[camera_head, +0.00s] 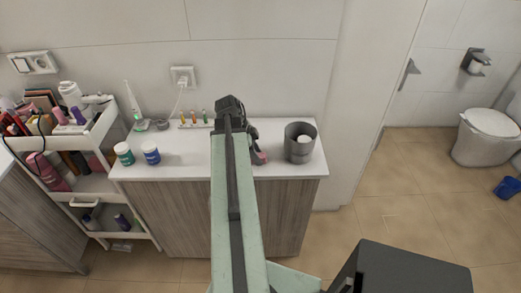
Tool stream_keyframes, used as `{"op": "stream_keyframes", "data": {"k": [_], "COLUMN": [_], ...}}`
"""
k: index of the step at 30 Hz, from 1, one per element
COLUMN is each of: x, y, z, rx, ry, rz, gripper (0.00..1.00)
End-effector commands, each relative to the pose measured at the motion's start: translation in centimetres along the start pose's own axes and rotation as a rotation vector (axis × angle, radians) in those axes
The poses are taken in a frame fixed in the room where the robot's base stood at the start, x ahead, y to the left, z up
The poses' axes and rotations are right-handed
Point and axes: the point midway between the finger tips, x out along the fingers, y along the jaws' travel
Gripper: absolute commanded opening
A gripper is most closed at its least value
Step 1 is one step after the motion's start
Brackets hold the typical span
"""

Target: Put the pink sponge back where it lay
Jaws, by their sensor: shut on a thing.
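The pink sponge (261,158) shows as a small pink patch beside my arm, at the jaws of my gripper (257,150). My gripper is shut on it, over the right part of the white counter (190,168). My arm hides part of the gripper and of the counter behind it. I cannot tell whether the sponge touches the counter top.
A dark grey cylindrical pot (300,150) with a white item in it stands just right of my gripper. A green-and-white jar (124,154) and a blue-and-white jar (151,153) stand left. A full white cart (85,165) is further left. The counter between is clear.

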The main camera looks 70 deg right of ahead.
Motion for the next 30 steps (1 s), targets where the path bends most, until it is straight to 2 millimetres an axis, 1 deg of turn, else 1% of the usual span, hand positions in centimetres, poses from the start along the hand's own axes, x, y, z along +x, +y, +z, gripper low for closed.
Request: {"op": "stream_keyframes", "data": {"k": [1, 2, 3, 4, 13, 17, 20, 23, 30], "x": [0.3, 0.2, 0.1, 0.1, 0.1, -0.6, -2.0, -4.0, -9.8], "y": [0.0, 0.0, 0.0, 0.0, 0.0, 0.0, 0.0, 0.0, -0.1], "z": [0.1, 0.0, 0.0, 0.0, -0.1, -0.3, -0.4, -0.6, -0.7], "rx": [0.000, 0.001, 0.001, 0.001, 0.002, 0.002, 0.001, 0.001, 0.001], "ry": [0.000, 0.000, 0.000, 0.000, 0.000, 0.000, 0.000, 0.000, 0.000], "rz": [0.000, 0.000, 0.000, 0.000, 0.001, 0.001, 0.001, 0.000, 0.001], "gripper": [0.05, 0.45, 0.56, 0.59, 0.59, 0.59, 0.59, 0.59, 0.59]}}
